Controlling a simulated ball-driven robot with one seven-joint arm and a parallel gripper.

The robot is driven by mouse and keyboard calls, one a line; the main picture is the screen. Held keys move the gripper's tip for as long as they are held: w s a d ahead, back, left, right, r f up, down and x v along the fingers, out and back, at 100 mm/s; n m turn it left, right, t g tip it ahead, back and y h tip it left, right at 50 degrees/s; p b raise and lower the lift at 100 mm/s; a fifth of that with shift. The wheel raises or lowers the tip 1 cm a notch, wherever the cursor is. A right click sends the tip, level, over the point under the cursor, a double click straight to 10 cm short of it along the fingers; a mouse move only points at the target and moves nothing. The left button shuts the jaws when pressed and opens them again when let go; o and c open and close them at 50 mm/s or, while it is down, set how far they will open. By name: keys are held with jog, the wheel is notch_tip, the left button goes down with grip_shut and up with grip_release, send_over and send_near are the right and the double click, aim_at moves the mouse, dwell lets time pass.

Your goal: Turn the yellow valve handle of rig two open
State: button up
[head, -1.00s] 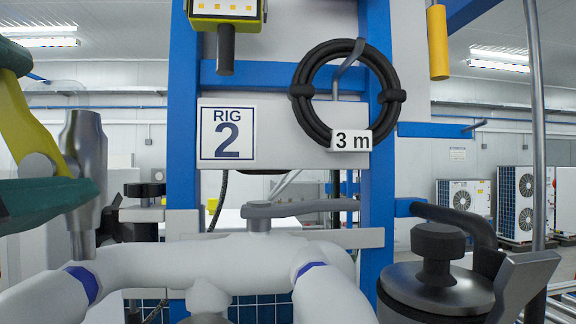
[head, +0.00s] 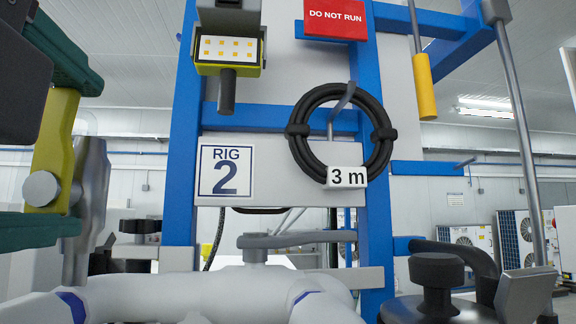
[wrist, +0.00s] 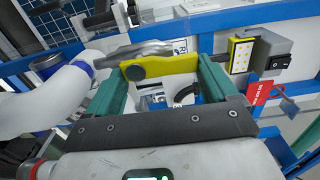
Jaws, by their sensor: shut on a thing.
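The yellow valve handle (head: 54,150) is at the left edge of the head view, standing nearly upright beside a grey metal valve part (head: 91,185) on white pipework. My gripper (head: 72,152) has its green fingers above and below the handle, shut on it. In the wrist view the handle (wrist: 168,66) lies across between the two green finger ends of my gripper (wrist: 164,68), with the grey valve part (wrist: 135,51) behind it. The valve's inside is hidden. The RIG 2 sign (head: 225,172) is on the blue frame to the right.
White pipes (head: 220,295) run low across the front. A black hose coil (head: 294,150) hangs on the frame. A yellow lamp box (head: 228,51) and a red DO NOT RUN sign (head: 336,19) are above. A dark-knobbed vessel (head: 436,290) stands at right front.

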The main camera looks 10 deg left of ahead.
dwell(0.3)
jog(key=o, duration=0.8)
jog(key=shift+s, duration=0.1)
jog(key=b+v, duration=0.2)
jog(key=v, duration=0.8)
jog(key=shift+s+d, duration=0.2)
jog(key=shift+s, duration=0.05)
jog(key=shift+f, duration=0.1)
